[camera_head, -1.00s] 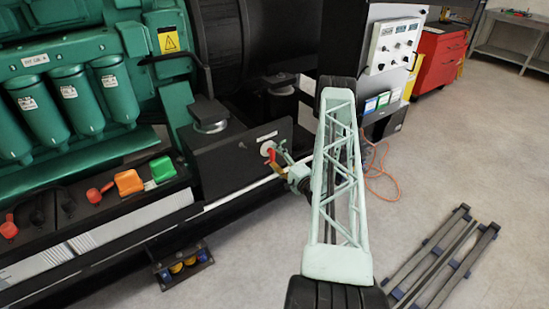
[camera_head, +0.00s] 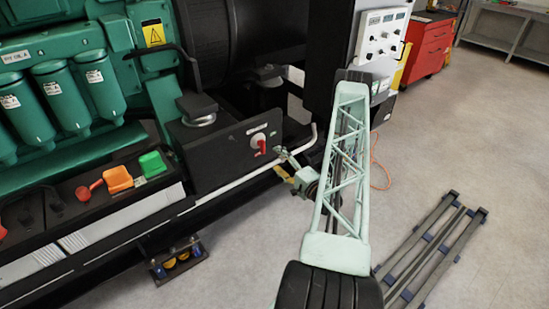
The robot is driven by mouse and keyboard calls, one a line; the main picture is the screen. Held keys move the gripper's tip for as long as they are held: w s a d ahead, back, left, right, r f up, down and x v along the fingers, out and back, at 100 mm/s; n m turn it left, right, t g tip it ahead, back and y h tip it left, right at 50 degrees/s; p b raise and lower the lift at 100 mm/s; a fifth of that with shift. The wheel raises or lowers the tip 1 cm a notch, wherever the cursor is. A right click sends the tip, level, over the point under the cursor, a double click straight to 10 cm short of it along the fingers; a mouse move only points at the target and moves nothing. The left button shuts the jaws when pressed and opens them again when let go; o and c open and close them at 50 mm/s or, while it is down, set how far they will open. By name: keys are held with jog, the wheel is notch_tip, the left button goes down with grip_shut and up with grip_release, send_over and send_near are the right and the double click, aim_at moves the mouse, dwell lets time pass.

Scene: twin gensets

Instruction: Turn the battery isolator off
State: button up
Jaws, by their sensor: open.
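The battery isolator is a red handle (camera_head: 261,147) on a pale round plate, on the front face of a black box (camera_head: 215,150) low on the green genset. The handle hangs roughly downward, tilted a little. My gripper (camera_head: 280,163) is just right of and below the handle, apart from it in the picture, with its fingers open and nothing between them. My pale green lattice arm link stands to the right and does not hide the handle.
Orange (camera_head: 118,179) and green (camera_head: 152,164) covers sit on the black battery tray at left. A white rail (camera_head: 240,183) runs below the isolator box. A control panel (camera_head: 381,36) stands behind my arm. A pallet-like rack (camera_head: 432,250) lies on the floor at right.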

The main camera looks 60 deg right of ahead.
jog(key=shift+s+a, duration=0.2)
jog(key=shift+s, duration=0.25)
jog(key=shift+a, duration=0.1)
dwell(0.5)
